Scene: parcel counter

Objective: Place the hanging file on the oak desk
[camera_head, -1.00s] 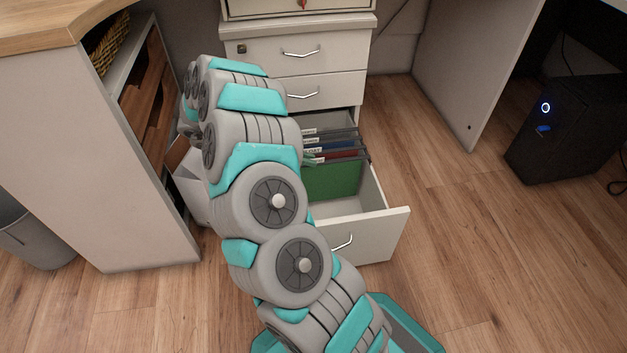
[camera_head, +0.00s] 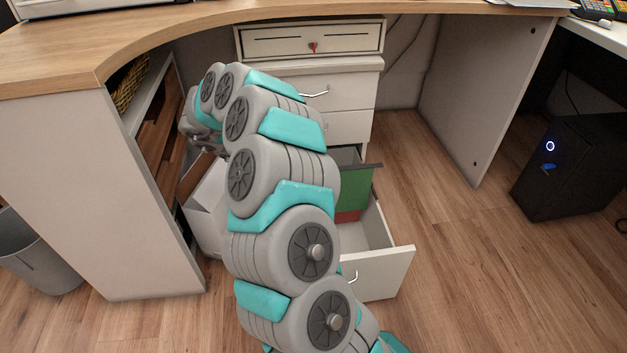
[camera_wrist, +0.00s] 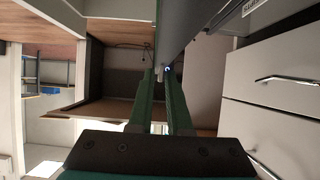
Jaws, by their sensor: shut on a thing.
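The green hanging file (camera_head: 356,190) with its dark top rail is raised above the open bottom drawer (camera_head: 382,272), in front of a red file (camera_head: 347,216) in that drawer. My arm covers the green file's left part in the head view. My gripper (camera_wrist: 160,76) shows in the wrist view, shut on the file, of which a green and grey part stretches away between and past the fingers. The head view hides the gripper behind my arm. The oak desk (camera_head: 60,62) has a curved wooden top, at upper left and along the back.
A white drawer unit (camera_head: 345,88) stands behind the open drawer. An open white box (camera_head: 208,205) is left of my arm, beside the desk's side panel (camera_head: 95,190). A black computer (camera_head: 570,170) stands at right, a grey bin (camera_head: 40,255) at left. Floor right of the drawer is clear.

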